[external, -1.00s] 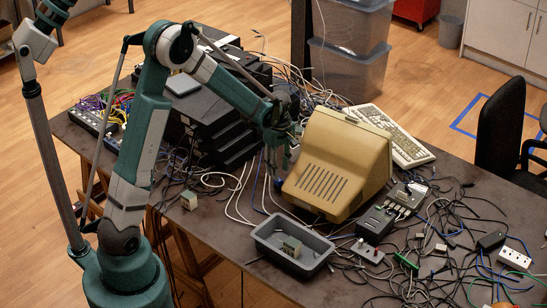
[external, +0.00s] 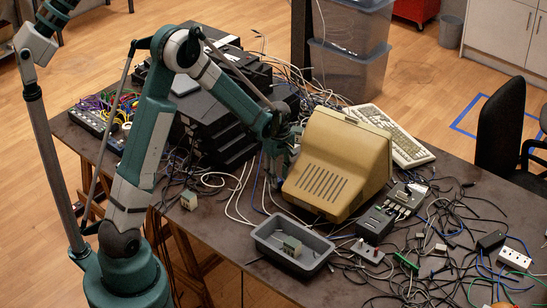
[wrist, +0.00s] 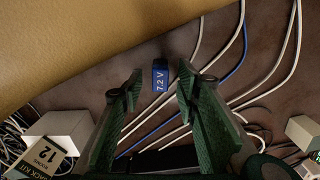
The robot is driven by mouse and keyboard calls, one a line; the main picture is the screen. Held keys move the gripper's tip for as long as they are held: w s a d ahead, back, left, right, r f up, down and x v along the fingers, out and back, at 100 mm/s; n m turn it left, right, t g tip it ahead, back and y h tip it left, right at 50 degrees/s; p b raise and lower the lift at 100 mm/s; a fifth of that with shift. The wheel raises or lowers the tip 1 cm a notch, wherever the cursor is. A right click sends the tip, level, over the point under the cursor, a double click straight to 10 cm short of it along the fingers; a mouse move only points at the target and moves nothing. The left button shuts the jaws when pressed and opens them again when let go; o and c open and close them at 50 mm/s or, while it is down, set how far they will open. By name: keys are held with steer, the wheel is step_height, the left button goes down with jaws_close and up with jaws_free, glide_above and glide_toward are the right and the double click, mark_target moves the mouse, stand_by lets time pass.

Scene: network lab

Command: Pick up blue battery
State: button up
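The blue battery (wrist: 160,78) is a small blue block marked "7.2 V". In the wrist view it lies on the brown table close to the beige monitor, among white and blue cables. My gripper (wrist: 158,88) is open and points down over it, with the battery between and just beyond the fingertips in the picture. The fingers do not visibly touch it. In the external view my gripper (external: 286,160) is beside the left side of the monitor, and I cannot make out the battery there.
The beige monitor (external: 336,165) stands right beside my gripper. Black stacked equipment (external: 215,125) is to the left. A grey tray (external: 265,243) with a small block in it is in front. Loose cables cover much of the table (external: 205,228); its front left part is clearer.

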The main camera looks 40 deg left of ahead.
steer(key=shift+f+b, duration=0.3)
steer(key=shift+f, duration=1.45)
steer(key=c, duration=1)
